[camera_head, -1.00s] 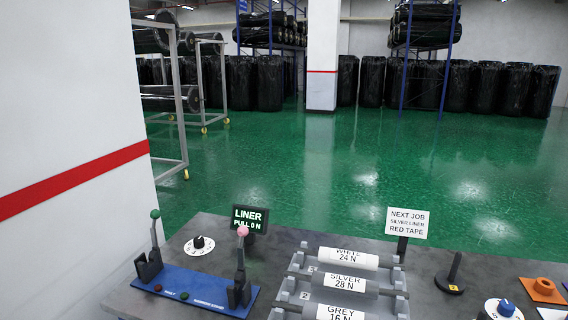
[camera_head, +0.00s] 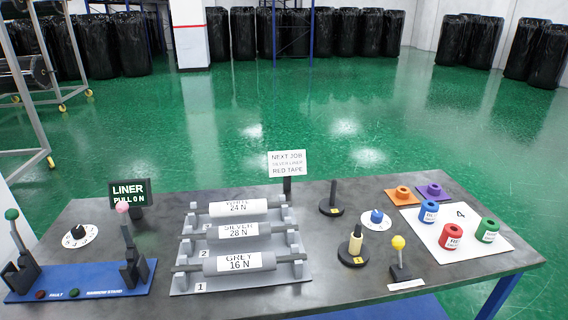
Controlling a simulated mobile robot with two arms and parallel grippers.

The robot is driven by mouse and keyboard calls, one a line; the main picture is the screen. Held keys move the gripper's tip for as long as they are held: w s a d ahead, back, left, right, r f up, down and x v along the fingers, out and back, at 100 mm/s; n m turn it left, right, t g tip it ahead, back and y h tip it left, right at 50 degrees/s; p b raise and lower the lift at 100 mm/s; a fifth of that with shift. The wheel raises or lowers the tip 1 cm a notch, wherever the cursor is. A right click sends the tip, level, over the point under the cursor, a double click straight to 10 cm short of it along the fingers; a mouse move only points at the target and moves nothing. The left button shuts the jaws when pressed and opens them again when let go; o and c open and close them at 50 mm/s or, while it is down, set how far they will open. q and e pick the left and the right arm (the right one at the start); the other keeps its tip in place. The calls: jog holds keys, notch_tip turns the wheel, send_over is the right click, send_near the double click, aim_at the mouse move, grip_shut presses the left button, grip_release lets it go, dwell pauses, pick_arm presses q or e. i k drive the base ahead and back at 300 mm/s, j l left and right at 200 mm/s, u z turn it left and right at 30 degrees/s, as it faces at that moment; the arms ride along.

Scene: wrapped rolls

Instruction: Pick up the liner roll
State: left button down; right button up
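Three liner rolls lie on a grey rack (camera_head: 186,284) on the table. The white roll (camera_head: 222,212), labelled 24 N, is at the back. The silver roll (camera_head: 214,234), labelled 28 N, is in the middle. The grey roll (camera_head: 214,266), labelled 16 N, is in front. Each lies across the rack on a bar. A sign (camera_head: 287,164) behind the rack reads NEXT JOB, SILVER LINER, RED TAPE. Neither of my grippers shows in view.
A blue lever panel (camera_head: 110,284) and a LINER sign (camera_head: 130,193) stand left. Right are two upright posts (camera_head: 332,205) (camera_head: 355,246), a blue knob (camera_head: 376,217), a yellow-topped lever (camera_head: 398,244) and a white board (camera_head: 480,248) with tape rolls.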

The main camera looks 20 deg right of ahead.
aim_at(219, 234)
jog(key=i+l, duration=0.15)
jog(key=l, duration=0.2)
jog(key=i+l+u, duration=0.15)
jog(key=l, duration=0.2)
jog(key=i+l, duration=0.15)
jog(key=l, duration=0.25)
jog(key=i+l+u, duration=0.15)
jog(key=l, duration=0.2)
jog(key=i+l, duration=0.1)
jog(key=l, duration=0.3)
jog(key=u, duration=0.05)
